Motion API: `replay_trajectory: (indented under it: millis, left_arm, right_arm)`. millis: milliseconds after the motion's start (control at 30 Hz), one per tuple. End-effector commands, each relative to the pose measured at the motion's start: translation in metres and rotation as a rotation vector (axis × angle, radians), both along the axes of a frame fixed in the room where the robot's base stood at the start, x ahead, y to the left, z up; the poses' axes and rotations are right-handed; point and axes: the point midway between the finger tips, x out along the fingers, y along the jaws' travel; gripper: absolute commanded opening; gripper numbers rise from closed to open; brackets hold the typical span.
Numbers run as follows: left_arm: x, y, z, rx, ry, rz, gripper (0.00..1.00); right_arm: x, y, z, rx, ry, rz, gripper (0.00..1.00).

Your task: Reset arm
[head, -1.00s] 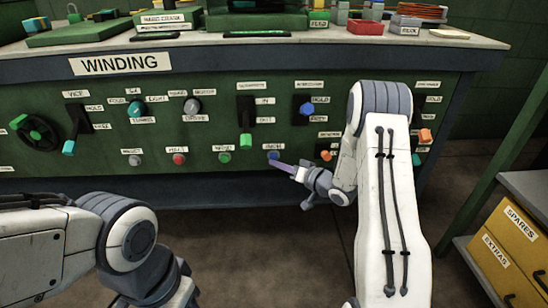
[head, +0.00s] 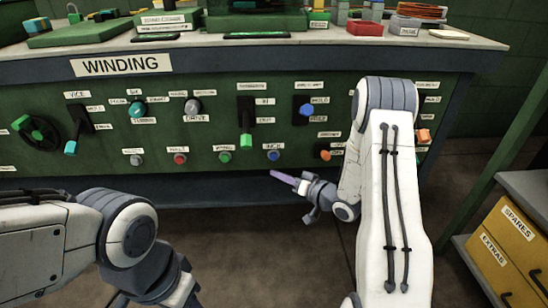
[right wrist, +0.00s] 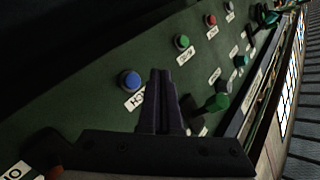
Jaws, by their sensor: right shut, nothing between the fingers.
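My right gripper (head: 283,177) has its narrow purple fingers together with nothing between them. In the head view it is in front of the green panel's lower edge, below and a little right of the blue button (head: 273,155). In the right wrist view the closed fingers (right wrist: 160,78) point toward the panel, with the blue button (right wrist: 130,80) just to their left. The fingers appear apart from the button. My left arm comes in at the lower left of the head view, and its gripper is out of the picture.
The panel marked WINDING (head: 122,65) carries several buttons, knobs and levers, including a green lever (head: 246,140) and a red button (head: 180,159). Boxes crowd the benchtop (head: 345,41). Yellow drawers (head: 507,254) stand at the right. The floor before the bench is clear.

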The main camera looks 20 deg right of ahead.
Motion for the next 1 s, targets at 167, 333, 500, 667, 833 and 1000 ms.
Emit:
replay_trajectory:
  millis: [167, 333, 500, 667, 833, 1000]
  left_arm:
    - [0.0, 0.0, 0.0, 0.0, 0.0, 0.0, 0.47]
    - [0.0, 0.0, 0.0, 0.0, 0.0, 0.0, 0.47]
    - [0.0, 0.0, 0.005, 0.0, 0.0, 0.0, 0.47]
    - [0.0, 0.0, 0.016, 0.0, 0.0, 0.0, 0.47]
    - [0.0, 0.0, 0.028, 0.0, 0.0, 0.0, 0.47]
    - [0.0, 0.0, 0.04, 0.0, 0.0, 0.0, 0.47]
  right_arm:
    - [0.0, 0.0, 0.0, 0.0, 0.0, 0.0, 0.0]
    - [0.0, 0.0, 0.0, 0.0, 0.0, 0.0, 0.0]
    - [0.008, 0.017, 0.008, -0.101, 0.037, 0.01, 0.0]
    - [0.015, 0.058, 0.03, -0.369, 0.141, 0.028, 0.0]
    - [-0.015, 0.103, 0.061, -0.644, 0.292, 0.056, 0.0]
    - [-0.086, 0.143, 0.092, -0.834, 0.465, 0.139, 0.0]
